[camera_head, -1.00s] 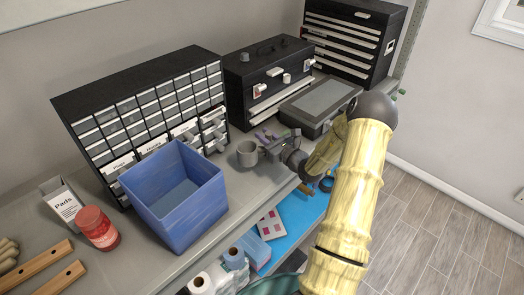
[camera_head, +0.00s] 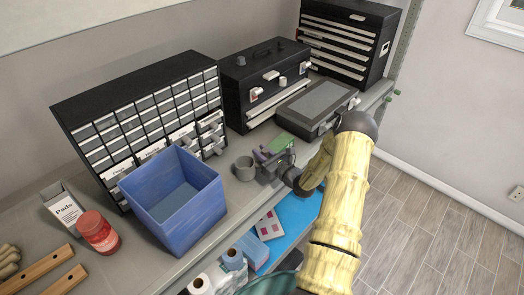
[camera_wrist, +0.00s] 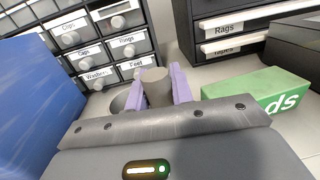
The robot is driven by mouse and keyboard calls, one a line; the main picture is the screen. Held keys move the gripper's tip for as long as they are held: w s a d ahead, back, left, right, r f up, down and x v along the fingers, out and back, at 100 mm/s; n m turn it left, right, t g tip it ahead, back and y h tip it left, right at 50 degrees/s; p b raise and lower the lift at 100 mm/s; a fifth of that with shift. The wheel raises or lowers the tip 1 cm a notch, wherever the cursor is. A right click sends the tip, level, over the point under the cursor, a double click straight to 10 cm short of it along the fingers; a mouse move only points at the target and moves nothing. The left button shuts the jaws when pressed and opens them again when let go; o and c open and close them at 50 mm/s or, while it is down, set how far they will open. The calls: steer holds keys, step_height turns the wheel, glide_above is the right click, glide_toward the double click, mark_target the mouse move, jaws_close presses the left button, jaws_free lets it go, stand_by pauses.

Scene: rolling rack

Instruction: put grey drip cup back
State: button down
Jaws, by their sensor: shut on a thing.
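The grey drip cup (camera_head: 243,168) is upright, low over the grey shelf top, between the blue bin and my gripper. I cannot tell whether its base touches the shelf. My gripper (camera_head: 264,157) is at its right side. In the wrist view, the purple fingers (camera_wrist: 157,87) are shut on a grey cylindrical part (camera_wrist: 155,88) of the cup. The round cup body (camera_wrist: 120,101) shows partly behind the left finger, and the gripper body hides its lower part.
A blue bin (camera_head: 182,222) stands close left of the cup. The small-drawer cabinet (camera_head: 140,120) is behind, with some drawers pulled out. A green box (camera_wrist: 262,92) lies just right of the gripper. A black toolbox (camera_head: 262,85) and grey case (camera_head: 318,100) stand farther right.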

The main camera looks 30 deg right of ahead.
steer(key=shift+f, duration=0.15)
steer(key=c, duration=1.2)
jaws_free()
steer(key=shift+r, duration=0.25)
steer(key=b+v, duration=0.5)
steer(key=v, duration=0.7)
steer(key=shift+b, duration=0.35)
